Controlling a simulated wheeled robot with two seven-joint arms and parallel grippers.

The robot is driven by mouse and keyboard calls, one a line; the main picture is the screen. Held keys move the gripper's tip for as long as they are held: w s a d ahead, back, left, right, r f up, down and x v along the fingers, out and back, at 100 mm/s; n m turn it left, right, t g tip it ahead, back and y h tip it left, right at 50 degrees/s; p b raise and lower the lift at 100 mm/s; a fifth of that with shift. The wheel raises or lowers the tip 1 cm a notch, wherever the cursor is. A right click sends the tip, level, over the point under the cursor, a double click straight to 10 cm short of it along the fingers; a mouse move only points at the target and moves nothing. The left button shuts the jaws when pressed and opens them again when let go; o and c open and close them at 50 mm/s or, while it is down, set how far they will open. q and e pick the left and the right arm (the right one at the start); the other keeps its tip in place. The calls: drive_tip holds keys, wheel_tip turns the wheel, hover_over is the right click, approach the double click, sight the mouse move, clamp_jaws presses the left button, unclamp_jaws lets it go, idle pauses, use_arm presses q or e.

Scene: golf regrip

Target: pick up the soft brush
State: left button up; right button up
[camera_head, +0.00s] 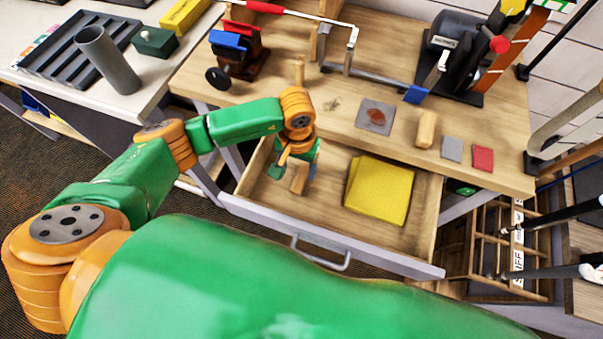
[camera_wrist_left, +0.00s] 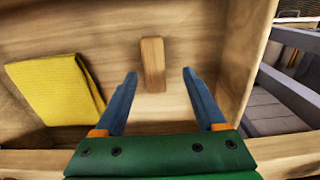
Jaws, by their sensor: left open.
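A small wooden block-shaped piece (camera_head: 299,178), which looks like the back of the soft brush, lies in the open drawer; no bristles show. In the left wrist view the wooden piece (camera_wrist_left: 152,62) lies ahead of the fingertips, roughly between their lines. My left gripper (camera_head: 301,168) reaches down into the drawer close to it. In the wrist view its blue fingers (camera_wrist_left: 160,76) are spread with nothing between the tips. Whether they are level with the piece I cannot tell. My right gripper is out of view.
A yellow folded cloth (camera_head: 380,190) lies in the drawer (camera_head: 330,232) beside the brush. The drawer walls stand close around the gripper. On the bench above are a rounded wooden block (camera_head: 426,129), a grey pad (camera_head: 452,149), a red pad (camera_head: 482,158) and a vise (camera_head: 240,50).

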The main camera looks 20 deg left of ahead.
sight(301, 176)
use_arm(q)
drive_tip(key=f, duration=0.4)
drive_tip(key=shift+d+f+p, duration=0.35)
clamp_jaws()
drive_tip(key=shift+r, duration=0.1)
